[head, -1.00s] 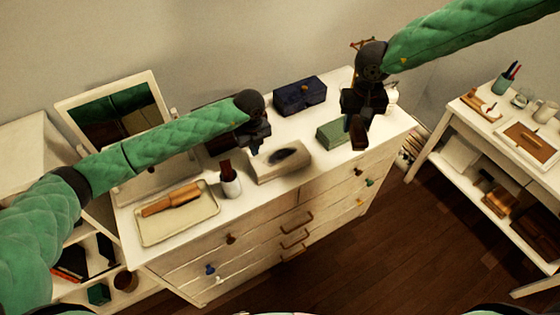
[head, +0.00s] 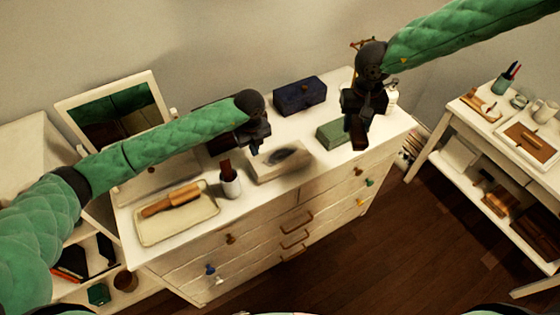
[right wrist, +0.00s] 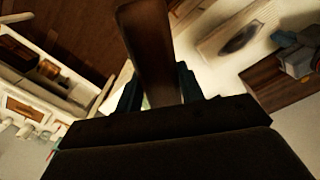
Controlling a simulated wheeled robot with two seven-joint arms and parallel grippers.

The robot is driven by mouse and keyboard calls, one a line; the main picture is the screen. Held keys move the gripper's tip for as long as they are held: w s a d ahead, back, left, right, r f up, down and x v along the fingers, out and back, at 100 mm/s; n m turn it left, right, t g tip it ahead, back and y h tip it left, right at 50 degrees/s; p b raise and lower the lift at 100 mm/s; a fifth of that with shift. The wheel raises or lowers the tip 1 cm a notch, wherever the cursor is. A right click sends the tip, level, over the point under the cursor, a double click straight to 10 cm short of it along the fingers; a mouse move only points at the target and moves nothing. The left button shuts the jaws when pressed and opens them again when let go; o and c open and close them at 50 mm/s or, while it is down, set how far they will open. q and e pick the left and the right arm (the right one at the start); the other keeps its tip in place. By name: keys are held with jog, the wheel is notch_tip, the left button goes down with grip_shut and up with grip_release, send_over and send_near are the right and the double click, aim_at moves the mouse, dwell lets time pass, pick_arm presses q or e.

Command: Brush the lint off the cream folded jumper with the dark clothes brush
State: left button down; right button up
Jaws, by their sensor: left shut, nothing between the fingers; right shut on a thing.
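The cream folded jumper (head: 275,174) lies on top of the white dresser, with a dark patch of lint on its upper face. It also shows in the right wrist view (right wrist: 215,45), with the same dark patch. My right gripper (head: 357,118) is shut on the dark clothes brush (head: 357,134), which hangs down beside the green folded cloth, right of and apart from the jumper. The brush fills the middle of the right wrist view (right wrist: 150,45). My left gripper (head: 254,147) is shut and empty just behind the jumper's left end; whether it touches the jumper I cannot tell.
The green folded cloth (head: 332,132) lies between jumper and brush. A navy box (head: 300,94) stands behind. A side table (head: 455,105) stands at the right.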

pick_arm(q)
jog(key=shift+f+b, duration=0.45)
jog(key=shift+f, duration=0.15)
pick_arm(e)
jog(key=shift+f, duration=0.45)
pick_arm(q)
jog(key=shift+r, duration=0.15)
